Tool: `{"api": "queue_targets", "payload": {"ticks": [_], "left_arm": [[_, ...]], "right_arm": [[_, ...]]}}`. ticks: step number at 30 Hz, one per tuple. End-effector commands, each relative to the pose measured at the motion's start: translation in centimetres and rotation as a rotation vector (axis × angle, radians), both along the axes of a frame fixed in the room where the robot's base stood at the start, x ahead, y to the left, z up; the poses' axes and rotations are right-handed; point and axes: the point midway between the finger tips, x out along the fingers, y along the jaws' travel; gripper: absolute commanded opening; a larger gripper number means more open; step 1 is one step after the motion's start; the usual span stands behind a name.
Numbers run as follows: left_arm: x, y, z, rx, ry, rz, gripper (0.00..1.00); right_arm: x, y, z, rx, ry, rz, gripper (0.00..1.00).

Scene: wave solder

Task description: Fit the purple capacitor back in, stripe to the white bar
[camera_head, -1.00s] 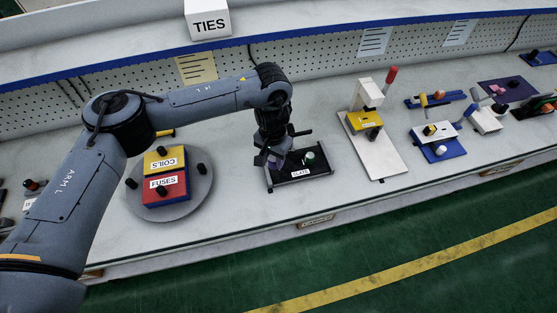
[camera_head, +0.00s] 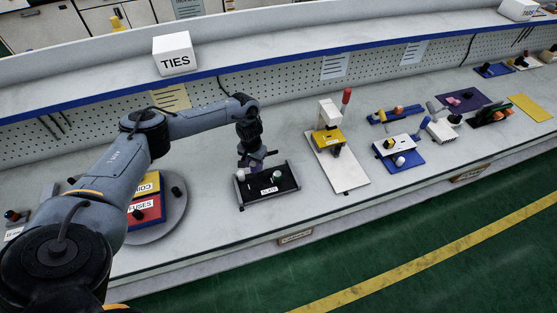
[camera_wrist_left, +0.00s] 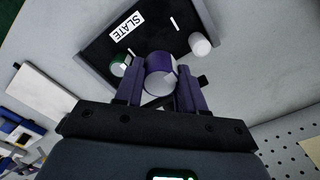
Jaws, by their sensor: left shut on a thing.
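The purple capacitor (camera_wrist_left: 158,72) is a short cylinder with a pale end face and a pale patch on its right side in the left wrist view. My left gripper (camera_wrist_left: 160,80) is shut on it; in the head view the gripper (camera_head: 250,167) hangs over the back of the black SLATE board (camera_head: 258,199). The board (camera_wrist_left: 140,42) also carries a green capacitor (camera_head: 277,175) and a white capacitor (camera_head: 240,175). A small white bar (camera_wrist_left: 172,25) shows on the bare board between them in the wrist view. I cannot tell whether the purple capacitor touches the board. My right gripper is out of view.
A round turntable (camera_head: 174,212) with red and yellow blocks stands left of the board. Bench room is free in front of the board. A pegboard and shelf run behind.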

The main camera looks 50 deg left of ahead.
Motion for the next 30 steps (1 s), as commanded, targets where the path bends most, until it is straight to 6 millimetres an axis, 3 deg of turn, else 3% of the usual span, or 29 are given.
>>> {"api": "queue_targets", "payload": {"ticks": [5, 17, 24, 30], "left_arm": [[-1.0, 0.1, -0.6, -0.002, 0.0, 0.002, 0.0], [-1.0, 0.1, -0.6, -0.002, 0.0, 0.001, 0.0], [-1.1, 0.0, -0.3, -0.004, 0.001, 0.0, 0.0], [-1.1, 0.0, -2.6, -0.004, 0.001, 0.001, 0.0]], "right_arm": [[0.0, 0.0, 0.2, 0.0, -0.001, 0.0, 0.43], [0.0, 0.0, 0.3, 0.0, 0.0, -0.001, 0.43], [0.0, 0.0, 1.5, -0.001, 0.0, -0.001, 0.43], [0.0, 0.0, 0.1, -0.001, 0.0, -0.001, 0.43]]}}
